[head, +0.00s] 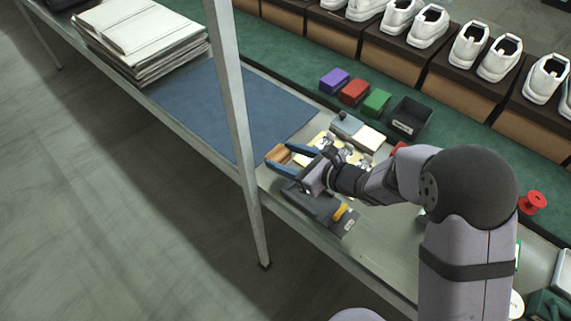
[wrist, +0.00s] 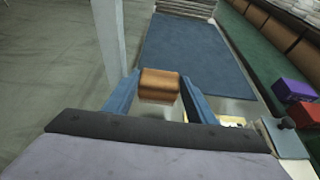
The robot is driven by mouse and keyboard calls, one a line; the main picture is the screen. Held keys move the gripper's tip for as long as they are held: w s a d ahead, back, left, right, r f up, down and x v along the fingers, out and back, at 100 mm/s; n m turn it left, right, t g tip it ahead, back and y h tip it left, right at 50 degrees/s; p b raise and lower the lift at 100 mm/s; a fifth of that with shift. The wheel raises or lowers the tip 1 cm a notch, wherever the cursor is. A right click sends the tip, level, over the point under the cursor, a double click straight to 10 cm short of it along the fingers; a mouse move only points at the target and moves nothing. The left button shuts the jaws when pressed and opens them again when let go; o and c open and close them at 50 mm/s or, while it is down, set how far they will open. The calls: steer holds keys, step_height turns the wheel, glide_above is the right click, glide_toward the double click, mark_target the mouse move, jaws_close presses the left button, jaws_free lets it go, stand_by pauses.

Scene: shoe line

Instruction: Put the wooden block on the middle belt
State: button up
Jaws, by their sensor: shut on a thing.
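The wooden block (head: 278,154) is brown and sits between the two blue fingers of my gripper (head: 280,156). In the wrist view the block (wrist: 160,86) shows at the fingertips, with a finger on each side. My gripper is shut on it, near the front edge of the table. A flat blue belt-like surface (head: 225,105) lies just beyond the block, and it also fills the upper middle of the wrist view (wrist: 185,50). A green belt strip (head: 290,80) runs along the back. I cannot tell for sure which is called the middle belt.
A grey upright post (head: 236,125) stands close to the left of my gripper. Purple (head: 334,80), red (head: 354,92) and green (head: 376,103) blocks and a black bin (head: 409,118) stand at the back. A dark tray (head: 322,205) lies below my gripper. The blue surface is clear.

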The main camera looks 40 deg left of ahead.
steer(key=shift+r, duration=2.35)
steer(key=shift+w, duration=0.1)
